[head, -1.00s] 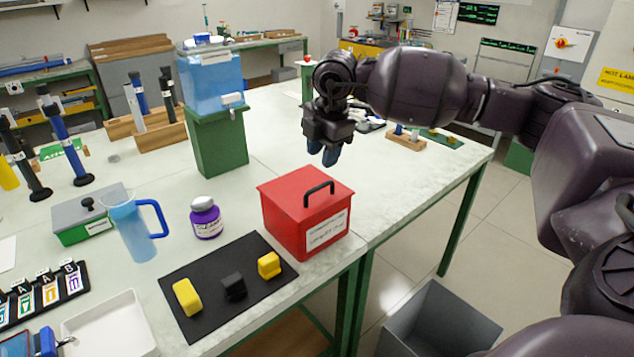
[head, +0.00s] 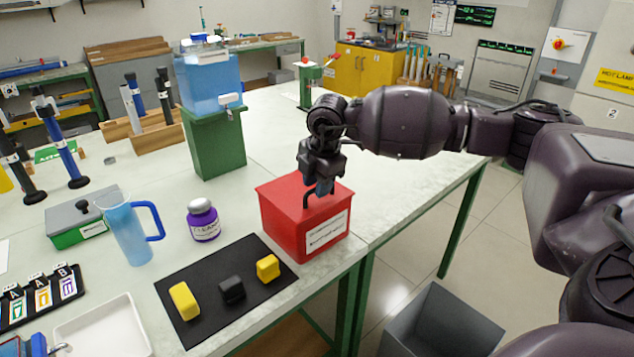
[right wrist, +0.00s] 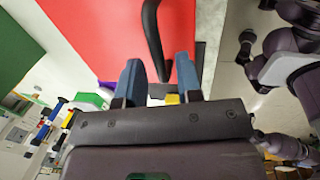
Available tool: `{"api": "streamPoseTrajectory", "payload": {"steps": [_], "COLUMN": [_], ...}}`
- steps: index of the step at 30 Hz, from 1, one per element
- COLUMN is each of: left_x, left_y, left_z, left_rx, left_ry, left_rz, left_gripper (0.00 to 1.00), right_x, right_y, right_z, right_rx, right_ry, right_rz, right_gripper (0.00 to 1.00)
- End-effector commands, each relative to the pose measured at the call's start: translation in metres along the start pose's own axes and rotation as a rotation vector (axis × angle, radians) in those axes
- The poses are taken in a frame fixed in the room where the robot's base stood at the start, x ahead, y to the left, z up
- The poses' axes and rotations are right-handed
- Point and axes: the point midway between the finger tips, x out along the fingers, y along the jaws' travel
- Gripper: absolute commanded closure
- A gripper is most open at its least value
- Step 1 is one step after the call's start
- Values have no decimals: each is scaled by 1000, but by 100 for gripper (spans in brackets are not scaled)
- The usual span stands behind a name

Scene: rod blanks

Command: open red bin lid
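The red bin (head: 283,222) stands on the white table with its lid shut and a white label on its front. The black lid handle (head: 306,199) is partly hidden by my right gripper (head: 321,186), which points down just above the lid. In the right wrist view, the red lid (right wrist: 95,30) fills the top, and the dark handle (right wrist: 153,40) reaches between the two blue fingertips of my right gripper (right wrist: 158,68). The fingers are apart, with visible space around the handle. My left gripper is not in view.
A purple-labelled jar (head: 203,222), a blue jug (head: 128,232) and a black mat (head: 215,314) with two yellow blocks and a black one are left of the bin. A grey crate (head: 440,325) is below the table edge.

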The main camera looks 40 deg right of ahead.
Motion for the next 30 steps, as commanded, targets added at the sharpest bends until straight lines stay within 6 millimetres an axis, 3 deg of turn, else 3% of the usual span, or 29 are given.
{"api": "streamPoseTrajectory", "payload": {"steps": [1,6,19,30], "left_x": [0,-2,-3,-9], "left_y": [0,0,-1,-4], "left_z": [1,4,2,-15], "left_rx": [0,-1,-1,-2], "left_ry": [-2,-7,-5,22], "left_rz": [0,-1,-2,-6], "left_gripper": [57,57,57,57], "right_x": [0,0,-5,-36], "right_y": [0,0,2,24], "right_z": [0,0,0,-1], "right_rx": [0,0,0,0], "right_ry": [0,0,1,1], "right_rz": [0,0,-21,-128], "right_gripper": [76,100,100,100]}}
